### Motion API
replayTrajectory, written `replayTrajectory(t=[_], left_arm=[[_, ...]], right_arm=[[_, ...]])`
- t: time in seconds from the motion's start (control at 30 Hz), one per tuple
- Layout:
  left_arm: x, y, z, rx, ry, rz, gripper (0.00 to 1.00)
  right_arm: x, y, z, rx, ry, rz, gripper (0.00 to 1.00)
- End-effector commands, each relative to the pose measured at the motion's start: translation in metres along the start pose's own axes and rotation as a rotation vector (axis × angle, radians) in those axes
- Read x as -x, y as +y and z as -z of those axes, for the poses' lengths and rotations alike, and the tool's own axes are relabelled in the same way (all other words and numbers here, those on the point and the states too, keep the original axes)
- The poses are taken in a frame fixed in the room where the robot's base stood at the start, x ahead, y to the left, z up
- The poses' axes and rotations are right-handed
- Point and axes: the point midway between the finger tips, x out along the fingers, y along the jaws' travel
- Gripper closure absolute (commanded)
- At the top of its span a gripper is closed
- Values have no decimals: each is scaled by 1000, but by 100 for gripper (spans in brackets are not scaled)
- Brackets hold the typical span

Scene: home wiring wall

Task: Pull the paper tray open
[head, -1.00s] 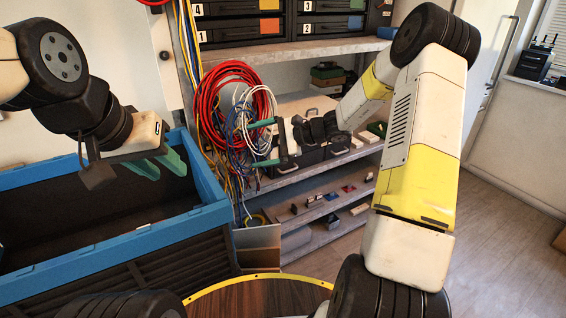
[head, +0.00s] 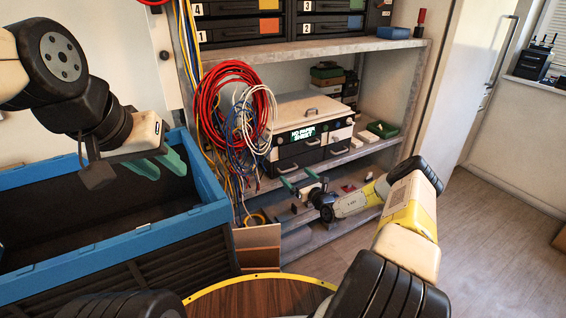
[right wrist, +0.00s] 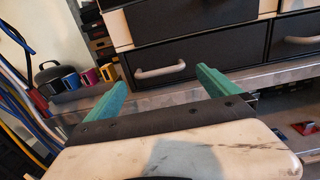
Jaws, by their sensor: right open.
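A cream and black printer (head: 305,112) stands on the middle shelf, its lit display (head: 309,133) seeming to read a no-paper message. Its lower front has dark tray fronts; in the right wrist view one tray front (right wrist: 200,58) has a pale bar handle (right wrist: 160,71), and another handle (right wrist: 302,41) shows at the right. The trays look shut. My right gripper (head: 299,181) is open and empty, in front of and slightly below the printer. In the right wrist view its green fingers (right wrist: 162,82) stand apart on either side of the near handle, not touching it. My left gripper (head: 160,164) is open and empty.
A blue-rimmed bin (head: 100,245) lies below my left gripper. Red, white and blue cable coils (head: 228,100) hang left of the printer. The shelf edge (right wrist: 150,98) runs just below the tray. A lower shelf holds small parts. Numbered drawers (head: 240,28) are above.

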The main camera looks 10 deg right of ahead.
Motion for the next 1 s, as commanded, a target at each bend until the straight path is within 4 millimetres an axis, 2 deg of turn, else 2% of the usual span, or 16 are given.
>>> replayTrajectory(t=[0.1,0.3,0.67,0.77,1.0], left_arm=[[0,0,0,0,0,0,64],[0,0,0,0,0,0,64],[0,0,0,0,0,0,64],[0,0,0,0,0,0,64],[0,0,0,0,0,0,64]], right_arm=[[-22,1,0,2,-1,-2,0],[-47,1,0,2,0,-3,0],[-54,1,0,0,0,-2,0],[-54,1,0,1,0,-3,16],[-54,1,0,1,0,-3,63]])
